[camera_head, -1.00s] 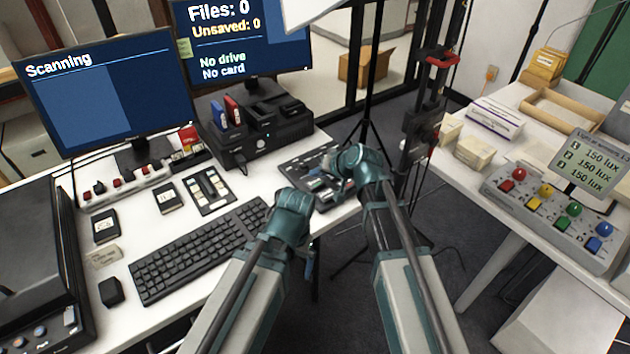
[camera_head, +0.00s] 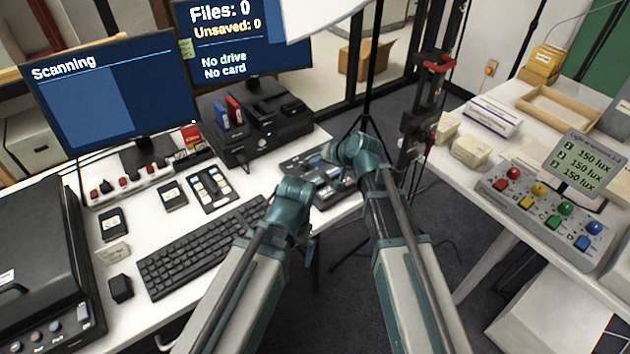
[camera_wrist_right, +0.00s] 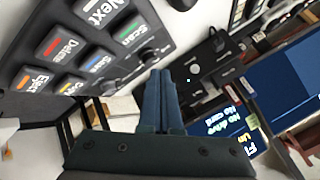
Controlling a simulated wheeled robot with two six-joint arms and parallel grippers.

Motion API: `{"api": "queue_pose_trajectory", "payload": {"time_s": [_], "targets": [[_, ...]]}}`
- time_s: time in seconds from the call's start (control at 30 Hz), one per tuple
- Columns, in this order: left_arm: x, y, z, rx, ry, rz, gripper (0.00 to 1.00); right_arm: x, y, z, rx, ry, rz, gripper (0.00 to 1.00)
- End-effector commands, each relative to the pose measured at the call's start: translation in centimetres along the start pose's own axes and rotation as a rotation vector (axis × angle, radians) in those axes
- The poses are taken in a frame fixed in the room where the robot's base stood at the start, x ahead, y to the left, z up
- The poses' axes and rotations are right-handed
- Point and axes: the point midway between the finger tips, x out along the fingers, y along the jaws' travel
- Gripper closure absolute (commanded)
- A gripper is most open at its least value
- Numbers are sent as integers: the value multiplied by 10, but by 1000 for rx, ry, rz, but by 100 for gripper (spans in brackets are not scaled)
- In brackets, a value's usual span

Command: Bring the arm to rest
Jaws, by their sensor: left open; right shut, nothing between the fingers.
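My two arms reach forward side by side from the bottom of the head view. My left gripper (camera_head: 309,248) is the lower one, beyond the teal wrist at the desk's right edge; its fingers are mostly hidden. My right gripper (camera_head: 332,152) is higher, over the dark button panel (camera_head: 302,163) on the desk; its fingers are largely hidden by the wrist there. In the right wrist view my right gripper (camera_wrist_right: 160,90) shows its two blue fingers shut together with nothing between them. The button panel (camera_wrist_right: 65,75) is close behind them.
A desk carries a keyboard (camera_head: 205,248), a black drive dock (camera_head: 262,122), a scanner (camera_head: 40,262) and two monitors. At right, a table holds a coloured-button box (camera_head: 545,222), small cartons and a wooden tray (camera_head: 567,107). A dark stand (camera_head: 420,125) rises between them.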

Motion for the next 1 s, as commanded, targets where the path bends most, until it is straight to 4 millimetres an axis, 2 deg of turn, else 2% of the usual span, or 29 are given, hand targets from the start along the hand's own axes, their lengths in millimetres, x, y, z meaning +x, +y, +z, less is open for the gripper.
{"api": "queue_pose_trajectory", "payload": {"time_s": [0.23, 0.3, 0.37, 0.47, 0.5, 0.6, 0.7, 0.83, 1.0], "targets": [[0, 0, 0, -1, 0, 0, 0, 0, 0, 0, 0, -1, 0, 100], [-4, 0, 0, -1, 0, 0, 0, -4, -3, 8, -14, -22, 10, 100], [-12, -1, 1, -1, 0, 0, 0, -13, -8, 24, -46, -70, 34, 100], [-30, -3, 2, -1, 0, 0, 0, -38, -15, 71, -135, -214, 115, 100], [-38, -4, 2, -1, 0, 0, 0, -52, -14, 92, -175, -281, 160, 100], [-54, -5, 3, -1, 0, 0, 0, -88, -9, 137, -264, -438, 279, 100], [-66, -6, 4, -1, 0, 0, 0, -124, 0, 168, -327, -563, 392, 100], [-75, -7, 4, -1, 0, 0, 0, -158, 9, 191, -372, -665, 499, 100], [-77, -7, 4, -1, 0, 0, 0, -173, 14, 199, -390, -710, 554, 100]]}}
